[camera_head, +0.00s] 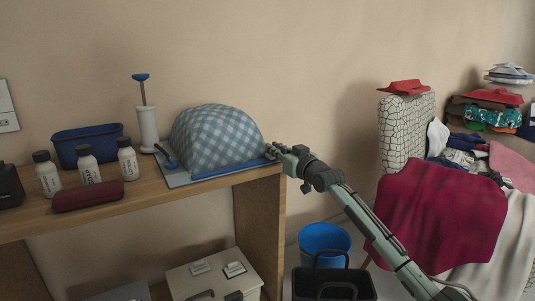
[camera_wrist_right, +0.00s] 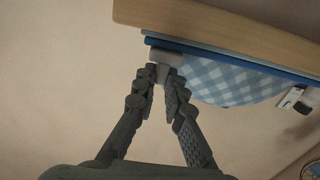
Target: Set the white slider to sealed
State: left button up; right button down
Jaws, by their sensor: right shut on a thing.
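A blue-and-white checked bundle (camera_head: 217,138) sits domed on a flat light-blue bag (camera_head: 188,180) on the wooden shelf. A blue strip (camera_head: 222,173) runs along the bag's front edge; it also shows in the wrist view (camera_wrist_right: 235,60). The white slider (camera_wrist_right: 168,58) is at one end of this strip in the wrist view. My right gripper (camera_head: 274,151) is at the strip's right end. In the wrist view its fingertips (camera_wrist_right: 162,76) are closed on the slider. In the head view the gripper hides the slider. My left gripper is in neither view.
A white pump with a blue handle (camera_head: 147,127) stands left of the bundle. Bottles (camera_head: 89,168), a blue bin (camera_head: 80,145) and a dark red case (camera_head: 87,196) occupy the shelf's left. A blue bucket (camera_head: 324,240) and laundry piles (camera_head: 440,215) are right of the shelf.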

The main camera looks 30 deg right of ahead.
jog(key=shift+d, duration=0.3)
jog(key=c, duration=1.6)
grip_release()
jog(key=shift+d, duration=0.1)
jog(key=shift+s, duration=0.2)
jog(key=s, duration=1.1)
jog(key=shift+s+d, duration=0.1)
jog(key=shift+s, duration=0.2)
